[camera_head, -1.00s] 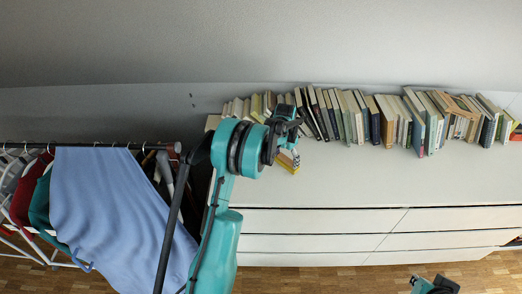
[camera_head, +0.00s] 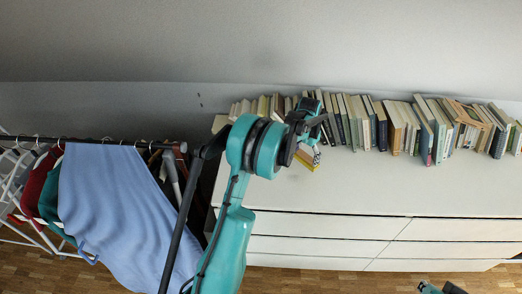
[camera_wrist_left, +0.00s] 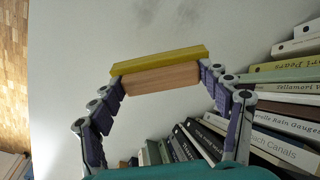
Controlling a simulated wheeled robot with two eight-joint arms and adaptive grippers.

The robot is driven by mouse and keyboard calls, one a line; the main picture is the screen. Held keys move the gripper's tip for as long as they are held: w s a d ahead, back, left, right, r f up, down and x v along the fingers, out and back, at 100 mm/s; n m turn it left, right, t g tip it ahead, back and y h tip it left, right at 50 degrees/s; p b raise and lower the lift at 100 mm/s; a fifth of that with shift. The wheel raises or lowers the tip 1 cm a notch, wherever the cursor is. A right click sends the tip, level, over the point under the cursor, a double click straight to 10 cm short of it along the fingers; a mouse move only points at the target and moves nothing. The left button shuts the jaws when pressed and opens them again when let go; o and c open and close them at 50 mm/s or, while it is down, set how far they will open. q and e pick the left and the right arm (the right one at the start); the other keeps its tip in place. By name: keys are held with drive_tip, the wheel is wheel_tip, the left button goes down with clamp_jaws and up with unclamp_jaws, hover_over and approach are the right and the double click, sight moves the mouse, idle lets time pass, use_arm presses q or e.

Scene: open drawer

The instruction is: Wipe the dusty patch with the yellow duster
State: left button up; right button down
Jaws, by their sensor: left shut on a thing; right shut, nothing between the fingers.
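The yellow duster (camera_head: 307,160) has a yellow pad and a wooden block. My left gripper (camera_head: 308,140) is shut on it, over the left part of the white dresser top (camera_head: 380,190). In the left wrist view the duster (camera_wrist_left: 158,58) lies across between the two fingertips of my left gripper (camera_wrist_left: 160,78). A faint grey dusty patch (camera_wrist_left: 182,14) shows on the white surface just beyond the duster, at the top of that view. I cannot tell whether the pad touches the surface. My right gripper (camera_head: 442,288) is shut and empty at the bottom edge, partly cut off.
A long row of books (camera_head: 400,125) stands along the back of the dresser, close beside my left gripper. A clothes rack with a blue cloth (camera_head: 125,210) stands left of the dresser. The middle and front of the dresser top are clear.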

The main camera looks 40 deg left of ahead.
use_arm(q)
drive_tip(key=shift+w+d+r+p, duration=0.1)
drive_tip(key=shift+r+p, duration=0.35)
drive_tip(key=shift+r, duration=0.45)
drive_tip(key=shift+r+p, duration=0.65)
drive_tip(key=shift+r, duration=0.5)
